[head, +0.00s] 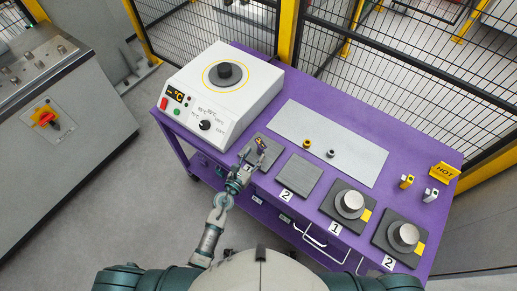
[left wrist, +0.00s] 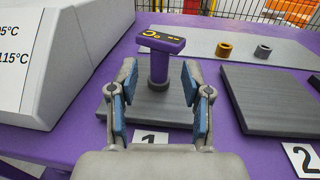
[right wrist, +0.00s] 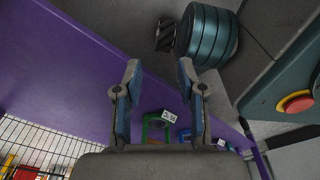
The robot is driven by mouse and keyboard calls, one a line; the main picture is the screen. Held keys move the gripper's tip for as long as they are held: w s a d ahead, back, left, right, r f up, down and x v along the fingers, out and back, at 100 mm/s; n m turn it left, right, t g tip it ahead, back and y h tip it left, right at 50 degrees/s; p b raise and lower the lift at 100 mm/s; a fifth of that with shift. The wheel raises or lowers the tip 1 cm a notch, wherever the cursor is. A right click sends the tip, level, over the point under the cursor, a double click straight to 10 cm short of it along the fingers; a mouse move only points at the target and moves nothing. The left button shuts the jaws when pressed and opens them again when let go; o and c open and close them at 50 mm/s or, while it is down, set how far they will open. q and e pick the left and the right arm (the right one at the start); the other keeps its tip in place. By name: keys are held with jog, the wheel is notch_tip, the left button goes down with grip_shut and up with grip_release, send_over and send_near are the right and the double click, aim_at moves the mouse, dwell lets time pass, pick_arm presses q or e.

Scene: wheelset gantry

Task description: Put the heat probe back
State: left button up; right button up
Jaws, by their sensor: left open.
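The heat probe (left wrist: 160,66), purple with a dark display end and yellow marks, stands upright on the dark pad labelled 1 (left wrist: 120,112) in the left wrist view. In the head view its top (head: 261,144) shows above that pad. My left gripper (left wrist: 158,80) is open, with one finger on each side of the probe's handle. A gap shows between handle and fingers. In the head view my left gripper (head: 243,170) is at the pad's front. My right gripper (right wrist: 158,66) is open and empty beside the purple table's side (right wrist: 85,60).
A white heater (head: 220,92) with a °C display stands at the left of the purple table. An empty pad 2 (head: 289,178), a grey plate (head: 300,127) with two small rings, two discs on pads and a yellow HOT sign (head: 444,171) lie rightward. Mesh fencing stands behind.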

pick_arm(q)
jog(key=v, duration=0.4)
jog(key=shift+s, duration=0.25)
jog(key=s+a+f+n+y, duration=0.1)
jog(key=a+f+n+y, duration=0.3)
jog(key=n, duration=0.5)
jog(key=s+a+f+n+y, duration=0.1)
jog(key=a+f+n+y, duration=0.1)
jog(key=a+n, duration=0.6)
jog(key=s+f+n+g+y, duration=0.2)
jog(key=s+f+n+g, duration=0.1)
jog(key=f+n, duration=0.75)
jog(key=s+a+f+n+g, duration=0.25)
jog(key=s+f, duration=0.35)
jog(key=f, duration=0.3)
jog(key=s+a+f+n+g, duration=0.1)
jog(key=s+f+n+g, duration=0.2)
jog(key=s+f, duration=0.45)
jog(key=s+a+f+n+g, duration=0.1)
jog(key=s+f+n+g, duration=0.5)
jog(key=s+f, duration=0.6)
jog(key=s, duration=0.4)
jog(key=shift+s+a+f+b, duration=0.3)
jog(key=shift+s+a, duration=0.05)
pick_arm(e)
jog(key=shift+w+a+r, duration=0.15)
jog(key=shift+w, duration=0.3)
jog(key=shift+w+a+r, duration=0.1)
jog(key=shift+w+r, duration=0.05)
jog(key=shift+w, duration=0.3)
